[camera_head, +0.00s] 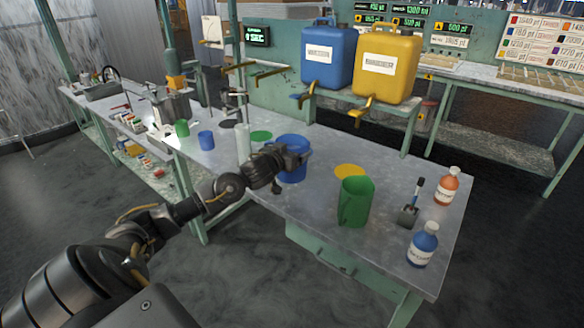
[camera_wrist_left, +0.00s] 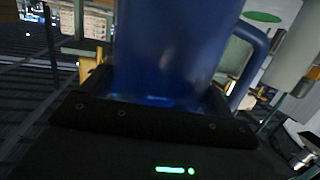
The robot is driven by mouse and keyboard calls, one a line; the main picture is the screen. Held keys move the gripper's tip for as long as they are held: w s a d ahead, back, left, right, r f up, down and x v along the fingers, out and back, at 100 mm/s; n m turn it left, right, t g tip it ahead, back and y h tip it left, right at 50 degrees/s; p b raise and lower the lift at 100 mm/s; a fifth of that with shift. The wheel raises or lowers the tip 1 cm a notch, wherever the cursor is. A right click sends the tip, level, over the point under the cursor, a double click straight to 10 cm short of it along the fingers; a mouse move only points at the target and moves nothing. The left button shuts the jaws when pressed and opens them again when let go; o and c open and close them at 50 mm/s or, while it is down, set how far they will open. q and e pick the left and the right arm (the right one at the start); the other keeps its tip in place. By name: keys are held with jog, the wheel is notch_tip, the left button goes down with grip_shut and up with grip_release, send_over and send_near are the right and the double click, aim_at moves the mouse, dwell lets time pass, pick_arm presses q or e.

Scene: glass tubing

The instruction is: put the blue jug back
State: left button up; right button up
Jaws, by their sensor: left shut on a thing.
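The blue jug (camera_head: 291,145) is at the middle of the metal table, left of the yellow disc. My left gripper (camera_head: 295,160) is shut around the jug's side, and the arm reaches in from the lower left. In the left wrist view the blue jug (camera_wrist_left: 170,45) fills the space between the fingers, with its handle at the right. I cannot tell whether the jug's base touches the table. No blue disc shows; the area under the jug is hidden. My right gripper is not in view.
A green jug (camera_head: 356,201) stands to the right, near the yellow disc (camera_head: 350,171). A green disc (camera_head: 261,136) and a white cylinder (camera_head: 243,143) are left of the blue jug. Orange (camera_head: 447,186) and blue (camera_head: 422,244) bottles stand near the right edge, by a small scoop (camera_head: 411,205).

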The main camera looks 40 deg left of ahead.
pick_arm(q)
jog(key=w+f, duration=0.1)
jog(key=w+a+f, duration=0.1)
jog(key=f, duration=0.2)
jog(key=shift+w+a+f, duration=0.25)
jog(key=shift+w+a, duration=0.15)
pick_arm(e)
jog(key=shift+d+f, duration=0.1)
pick_arm(q)
notch_tip(320, 180, down, 3)
jog(key=shift+w+a+f, duration=0.15)
jog(key=shift+f, duration=0.05)
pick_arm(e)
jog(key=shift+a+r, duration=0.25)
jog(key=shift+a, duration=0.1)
pick_arm(q)
jog(key=shift+f, duration=0.1)
jog(key=o, duration=0.9)
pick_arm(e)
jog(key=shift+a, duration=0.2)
